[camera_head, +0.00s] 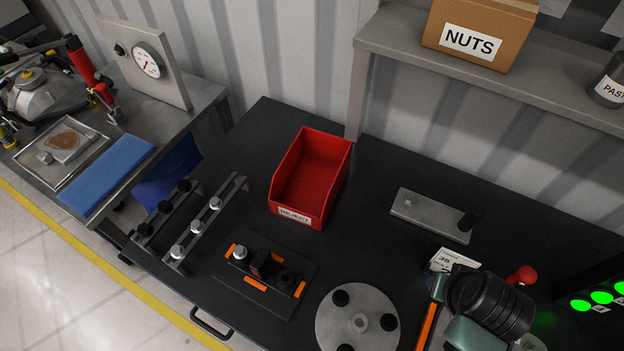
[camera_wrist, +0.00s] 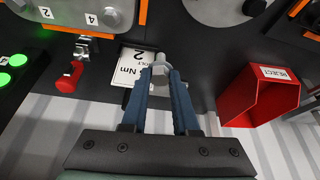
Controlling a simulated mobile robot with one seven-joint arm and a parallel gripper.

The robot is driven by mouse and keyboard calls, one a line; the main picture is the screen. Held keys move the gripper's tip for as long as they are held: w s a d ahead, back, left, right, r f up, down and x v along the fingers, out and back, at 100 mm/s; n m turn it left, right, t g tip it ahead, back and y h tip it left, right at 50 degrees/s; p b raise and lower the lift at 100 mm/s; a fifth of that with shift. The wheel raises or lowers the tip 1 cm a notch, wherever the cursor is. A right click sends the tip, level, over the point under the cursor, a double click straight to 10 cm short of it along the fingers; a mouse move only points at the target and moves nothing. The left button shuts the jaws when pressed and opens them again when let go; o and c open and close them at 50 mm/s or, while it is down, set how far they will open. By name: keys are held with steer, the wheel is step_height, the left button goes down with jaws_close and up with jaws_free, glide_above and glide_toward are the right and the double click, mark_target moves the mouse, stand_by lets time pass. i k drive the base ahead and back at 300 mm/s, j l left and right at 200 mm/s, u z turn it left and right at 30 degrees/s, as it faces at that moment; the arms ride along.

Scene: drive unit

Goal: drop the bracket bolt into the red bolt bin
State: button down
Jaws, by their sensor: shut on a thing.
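My gripper (camera_wrist: 161,76) is shut on a silver bolt (camera_wrist: 160,60), whose tip end shows between the blue fingers in the wrist view. In the head view my arm is at the lower right, and the fingers and held bolt are hidden there. The red bin (camera_head: 326,171) stands open and empty near the middle of the black bench, with a REJECT label on its front. It also shows at the right of the wrist view (camera_wrist: 236,105), apart from my gripper.
A grey plate with a black knob (camera_head: 430,216) lies between bin and arm. A round disc (camera_head: 357,322) and a black fixture with orange marks (camera_head: 262,270) lie in front. Rails with bolts (camera_head: 208,220) stand left of the bin. A shelf (camera_head: 480,66) overhangs the back right.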

mark_target(318, 187)
steer(key=i+j+u, duration=0.1)
steer(key=i+j, duration=0.9)
steer(key=j, duration=0.05)
